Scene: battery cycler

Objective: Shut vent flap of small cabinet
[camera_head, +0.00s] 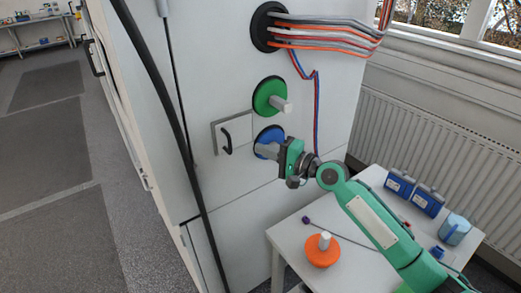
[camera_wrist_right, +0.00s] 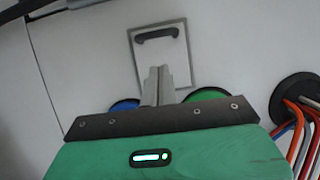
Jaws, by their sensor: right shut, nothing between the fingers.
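The vent flap (camera_head: 236,138) is a pale panel with a grey edge and a black handle, on the side of the white cabinet (camera_head: 215,65). In the right wrist view the flap (camera_wrist_right: 174,62) lies just beyond my fingertips, its handle at the far end. I cannot tell whether it stands slightly ajar. My right gripper (camera_head: 262,150) is shut and empty, in front of the blue round port and pointing left toward the flap. Its closed fingers (camera_wrist_right: 158,80) overlap the flap's near edge in the wrist view; contact is unclear. My left gripper is not in view.
A green round port (camera_head: 264,98) with a grey stub and a cable bundle (camera_head: 325,32) are above my right gripper. A black hose (camera_head: 170,110) hangs left of the flap.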

